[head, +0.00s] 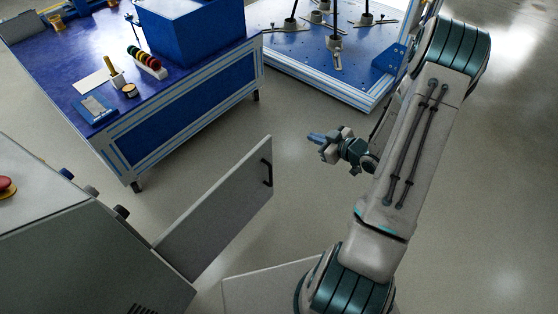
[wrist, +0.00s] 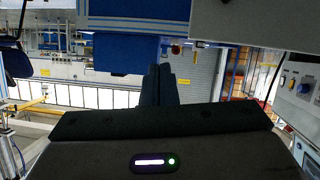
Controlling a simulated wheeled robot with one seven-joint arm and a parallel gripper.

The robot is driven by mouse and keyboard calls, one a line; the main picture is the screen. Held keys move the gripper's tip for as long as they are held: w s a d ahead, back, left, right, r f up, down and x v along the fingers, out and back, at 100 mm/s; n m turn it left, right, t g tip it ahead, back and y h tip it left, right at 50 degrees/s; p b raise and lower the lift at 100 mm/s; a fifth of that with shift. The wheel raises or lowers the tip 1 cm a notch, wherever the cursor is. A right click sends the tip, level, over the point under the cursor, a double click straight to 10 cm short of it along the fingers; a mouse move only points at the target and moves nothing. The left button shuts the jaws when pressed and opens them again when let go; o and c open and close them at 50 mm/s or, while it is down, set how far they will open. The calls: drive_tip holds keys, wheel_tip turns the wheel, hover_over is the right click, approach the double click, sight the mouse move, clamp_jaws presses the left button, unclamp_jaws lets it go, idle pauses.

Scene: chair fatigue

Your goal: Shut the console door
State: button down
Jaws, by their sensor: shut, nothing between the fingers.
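The grey console (head: 70,250) stands at the lower left in the head view. Its flat grey door (head: 215,215) is swung open and sticks out to the right, with a dark handle (head: 267,169) near its free edge. My gripper (head: 314,137) is to the right of that free edge, apart from it, with its fingers pointing left. In the wrist view the dark fingers (wrist: 159,84) are together with nothing between them. A grey panel with knobs, likely the console (wrist: 297,82), shows at the right there.
A blue workbench (head: 190,105) with a blue box (head: 190,35) and small items stands at the upper left. A blue-topped test platform (head: 310,60) stands behind my gripper. A red button (head: 5,186) sits on the console. The floor (head: 245,120) between bench and door is clear.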

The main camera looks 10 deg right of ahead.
drive_tip(key=s+a+f+t+y+b, duration=0.15)
drive_tip(key=s+f+y+b, duration=0.3)
drive_tip(key=f, duration=0.45)
drive_tip(key=b+x, duration=0.4)
drive_tip(key=x, duration=1)
drive_tip(key=shift+w+d+r+m+t+h+b, duration=0.3)
drive_tip(key=shift+w+d+m+t+h, duration=0.05)
drive_tip(key=shift+m+t, duration=0.1)
drive_tip(key=shift+w+a, duration=0.1)
